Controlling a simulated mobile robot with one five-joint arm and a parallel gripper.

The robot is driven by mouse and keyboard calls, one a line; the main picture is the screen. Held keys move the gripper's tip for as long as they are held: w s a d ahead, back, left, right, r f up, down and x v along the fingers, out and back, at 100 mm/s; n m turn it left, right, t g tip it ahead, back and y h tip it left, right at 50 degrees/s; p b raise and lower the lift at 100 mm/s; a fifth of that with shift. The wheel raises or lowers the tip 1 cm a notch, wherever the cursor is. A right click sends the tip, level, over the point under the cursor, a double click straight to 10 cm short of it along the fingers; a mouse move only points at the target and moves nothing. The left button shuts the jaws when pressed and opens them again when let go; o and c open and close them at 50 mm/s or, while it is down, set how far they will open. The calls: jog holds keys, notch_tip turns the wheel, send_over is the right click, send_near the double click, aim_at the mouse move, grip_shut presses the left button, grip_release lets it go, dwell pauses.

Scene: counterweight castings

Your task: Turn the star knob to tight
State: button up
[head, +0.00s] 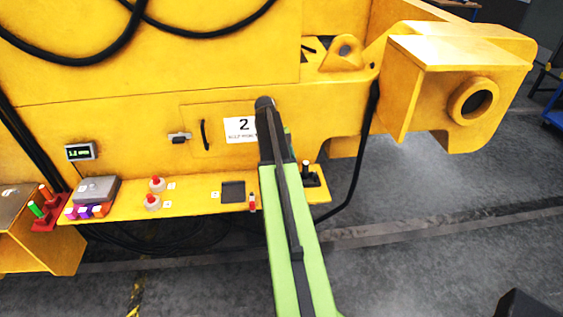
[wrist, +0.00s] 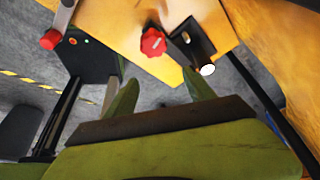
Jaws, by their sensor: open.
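The star knob (wrist: 153,42) is red with a pale mark on its top and sits on the yellow shelf in the wrist view. In the head view my arm seems to hide it. My gripper (wrist: 160,92) is open and empty, its two green fingers spread apart. The knob lies beyond the fingertips, roughly in line with the gap between them, and is not touched. In the head view the fingers are hidden behind my arm.
A black lever box with a white-tipped lever (wrist: 207,69) stands close right of the knob; it also shows in the head view (head: 310,178). A red-ended part (wrist: 50,39) is at left. The yellow shelf (head: 202,204) carries two red buttons (head: 155,192) and a dark pad (head: 233,192).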

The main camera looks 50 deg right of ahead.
jog(key=s+d+r+p, duration=0.2)
jog(key=s+r+p, duration=0.2)
jog(key=s, duration=0.5)
jog(key=shift+d+r, duration=0.4)
jog(key=shift+r, duration=0.3)
jog(key=shift+w, duration=0.1)
jog(key=w+a+f+n+t+b, duration=0.1)
jog(key=w+a+f+n, duration=0.1)
jog(key=w+a, duration=0.5)
jog(key=w+a+f+n+h+b, duration=0.1)
jog(key=w+a+n+b, duration=0.15)
jog(key=a, duration=0.85)
jog(key=w+a+f+n+t, duration=0.1)
jog(key=w+a+f+n, duration=0.15)
jog(key=w+a, duration=0.55)
jog(key=s+a+f+n+t+y+b, duration=0.1)
jog(key=s+a+n, duration=0.1)
jog(key=a+n, duration=1)
jog(key=s+a+f+n+t+y+b, duration=0.1)
jog(key=s+a+n, duration=0.1)
jog(key=a+n, duration=1.1)
jog(key=shift+s+a+n, duration=0.25)
jog(key=shift+a+n, duration=0.05)
jog(key=shift+a, duration=0.1)
